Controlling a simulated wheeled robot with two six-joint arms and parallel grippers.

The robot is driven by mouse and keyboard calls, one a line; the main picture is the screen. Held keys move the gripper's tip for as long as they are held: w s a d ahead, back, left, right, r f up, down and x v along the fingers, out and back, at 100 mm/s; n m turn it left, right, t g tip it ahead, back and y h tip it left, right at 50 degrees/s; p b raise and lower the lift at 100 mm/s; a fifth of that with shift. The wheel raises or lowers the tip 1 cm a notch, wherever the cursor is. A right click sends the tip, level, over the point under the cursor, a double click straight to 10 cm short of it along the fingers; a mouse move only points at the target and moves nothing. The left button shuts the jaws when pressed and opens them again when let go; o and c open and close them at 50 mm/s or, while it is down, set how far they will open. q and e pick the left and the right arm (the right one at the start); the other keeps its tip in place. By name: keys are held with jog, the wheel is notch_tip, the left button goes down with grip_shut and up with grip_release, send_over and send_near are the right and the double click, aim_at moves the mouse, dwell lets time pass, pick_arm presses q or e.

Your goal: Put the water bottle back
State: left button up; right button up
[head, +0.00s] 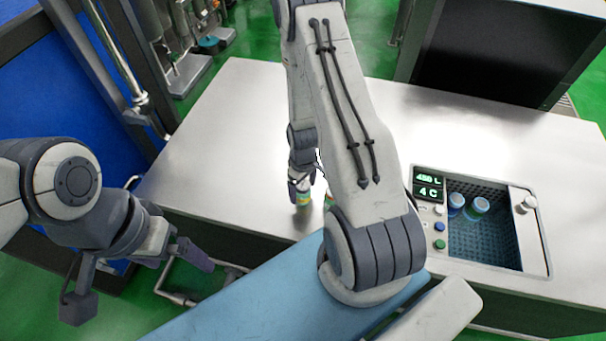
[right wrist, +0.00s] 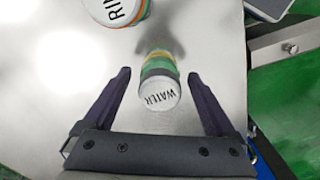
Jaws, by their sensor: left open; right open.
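The water bottle (right wrist: 160,88), with a white cap lettered WATER and green, orange and dark bands, stands upright on the metal counter. In the right wrist view it is between the spread fingers of my right gripper (right wrist: 162,84), with a gap on both sides. My right gripper is open and also shows in the head view (head: 302,182), partly hidden by my arm, just above a banded bottle (head: 303,199). My left gripper (head: 140,283) is open and empty, off the counter's left front side.
A second banded bottle (right wrist: 115,10), lettered "RIN", stands close by, cut off by the frame. The counter (head: 235,120) has a sunken cooler bin (head: 490,240) at right, with blue-capped bottles (head: 478,206) and a lit display (head: 429,186). The counter's left part is clear.

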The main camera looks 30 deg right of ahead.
aim_at(303, 194)
notch_tip(303, 194, up, 9)
jog(key=shift+f, duration=0.1)
dwell(0.4)
notch_tip(303, 194, down, 12)
jog(key=shift+f, duration=0.1)
jog(key=shift+r, duration=2)
